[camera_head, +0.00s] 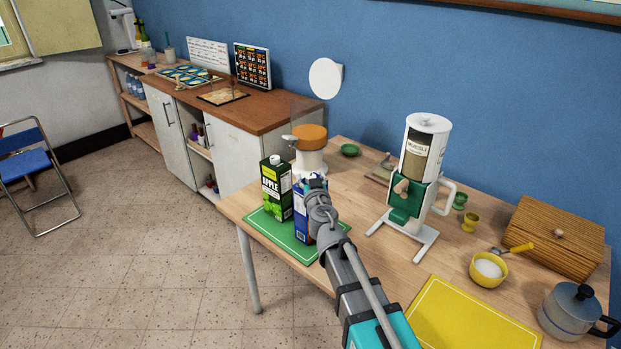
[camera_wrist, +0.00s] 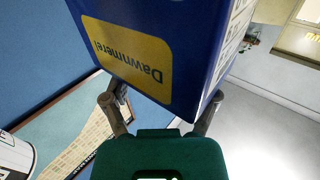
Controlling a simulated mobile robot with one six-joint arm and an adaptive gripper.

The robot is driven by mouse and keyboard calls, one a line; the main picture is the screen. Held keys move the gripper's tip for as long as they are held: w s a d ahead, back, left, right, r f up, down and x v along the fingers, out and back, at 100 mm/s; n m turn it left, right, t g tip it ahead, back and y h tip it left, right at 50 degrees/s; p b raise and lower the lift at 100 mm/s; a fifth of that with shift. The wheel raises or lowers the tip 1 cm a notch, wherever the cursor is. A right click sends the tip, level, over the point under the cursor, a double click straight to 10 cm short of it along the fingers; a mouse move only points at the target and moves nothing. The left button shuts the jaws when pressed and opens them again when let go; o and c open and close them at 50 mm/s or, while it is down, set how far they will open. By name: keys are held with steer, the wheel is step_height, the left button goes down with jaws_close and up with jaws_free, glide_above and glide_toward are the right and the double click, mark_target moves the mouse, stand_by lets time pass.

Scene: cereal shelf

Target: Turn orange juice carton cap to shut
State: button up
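A blue carton (camera_head: 301,222) stands on the green mat, partly hidden by my arm. In the wrist view the blue carton (camera_wrist: 185,25) fills the top middle, with a yellow "Dawnmere" label upside down; no orange-juice wording is readable. A green and black carton marked "APPLE" (camera_head: 276,190) stands beside it on the left. My gripper (camera_head: 317,192) is at the blue carton's upper end. In the wrist view my gripper (camera_wrist: 161,106) has one finger either side near the carton's lower picture edge. The fingertips and any cap between them are hidden.
The green mat (camera_head: 262,226) lies at the table's left end. Behind the cartons stands a juicer with an orange-brown top (camera_head: 310,137). A muesli dispenser (camera_head: 412,185) stands to the right, with a yellow bowl (camera_head: 488,271) and a yellow mat (camera_head: 465,318) farther right.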

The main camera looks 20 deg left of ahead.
steer(key=shift+s, duration=0.1)
steer(key=v, duration=0.7)
steer(key=shift+s+d, duration=0.15)
stand_by(0.3)
steer(key=shift+d, duration=0.15)
steer(key=d+n+g+y, duration=0.6)
steer(key=d+y, duration=0.1)
steer(key=d, duration=0.1)
steer(key=shift+s+g, duration=0.25)
steer(key=shift+g, duration=0.05)
steer(key=shift+a, duration=0.1)
stand_by(0.5)
steer(key=shift+x, duration=6.85)
steer(key=shift+w, duration=0.1)
